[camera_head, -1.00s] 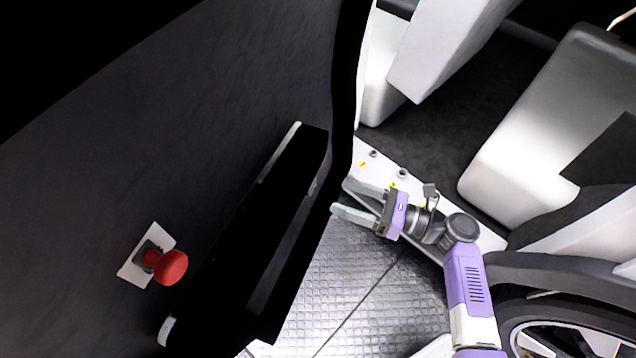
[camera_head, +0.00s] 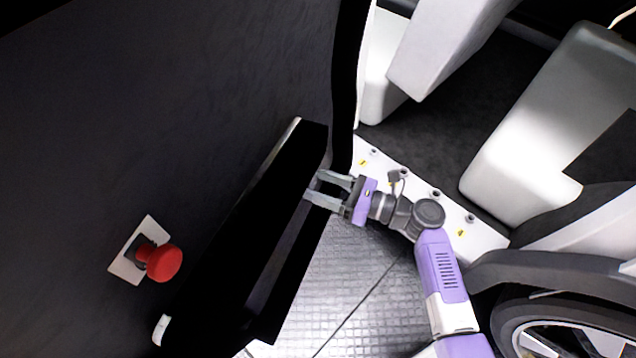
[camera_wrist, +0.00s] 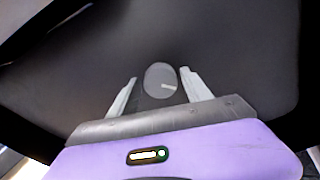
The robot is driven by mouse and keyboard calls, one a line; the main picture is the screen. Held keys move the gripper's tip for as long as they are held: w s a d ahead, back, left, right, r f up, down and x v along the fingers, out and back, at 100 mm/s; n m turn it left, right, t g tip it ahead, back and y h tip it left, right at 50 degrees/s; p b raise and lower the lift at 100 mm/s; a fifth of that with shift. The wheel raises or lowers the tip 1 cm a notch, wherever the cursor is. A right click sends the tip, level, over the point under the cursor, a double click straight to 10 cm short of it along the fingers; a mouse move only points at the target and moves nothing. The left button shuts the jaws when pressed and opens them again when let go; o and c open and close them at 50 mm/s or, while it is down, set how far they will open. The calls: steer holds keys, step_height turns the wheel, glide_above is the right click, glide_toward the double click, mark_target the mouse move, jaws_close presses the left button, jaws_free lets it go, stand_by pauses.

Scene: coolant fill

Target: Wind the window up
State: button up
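My gripper (camera_head: 313,185) is open and reaches to the inner side of the dark car door (camera_head: 240,235), with its fingertips over the door's edge. In the wrist view, the two pale fingers of my gripper (camera_wrist: 159,76) stand apart. A round grey knob (camera_wrist: 158,84) with a short pale mark shows between them on the dark door panel. The fingers lie to either side of the knob; I cannot tell whether they touch it. The knob is not clear in the head view. I cannot make out the window glass.
A red round button (camera_head: 164,263) on a white plate (camera_head: 124,267) is on the dark surface at left. White seats (camera_head: 530,120) and a pale door sill (camera_head: 480,229) lie to the right. Textured floor (camera_head: 345,290) is free below my gripper.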

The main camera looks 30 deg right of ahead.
steer(key=c, duration=1)
steer(key=shift+c, duration=0.2)
